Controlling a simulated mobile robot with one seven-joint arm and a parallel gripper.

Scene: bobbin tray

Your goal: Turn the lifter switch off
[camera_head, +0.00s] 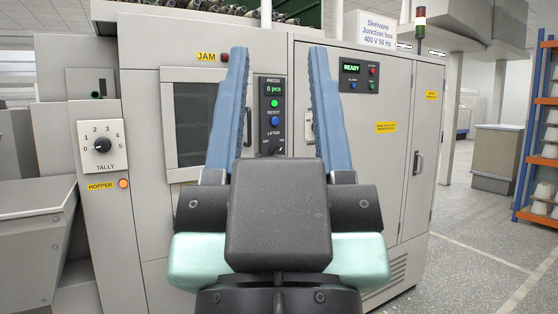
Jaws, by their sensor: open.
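A dark vertical control panel (263,104) sits on the front of the grey machine. It has a display reading 0 pcs, a green lit button, a blue RESET button (275,121) and the label LIFTER. The lifter switch (276,148) is a dark rotary knob at the bottom of the panel; its lower part is close to my gripper's black body in the picture, and I cannot tell its position clearly. My gripper (275,62) is open and empty, its two blue fingers pointing up, one on either side of the panel in this view. It appears in front of the machine, not touching the switch.
A tally dial (102,145) and an orange HOPPER light (123,183) are at left. A READY panel (359,76) and cabinet door handle (418,163) are at right. Open floor (480,250) lies right of the machine.

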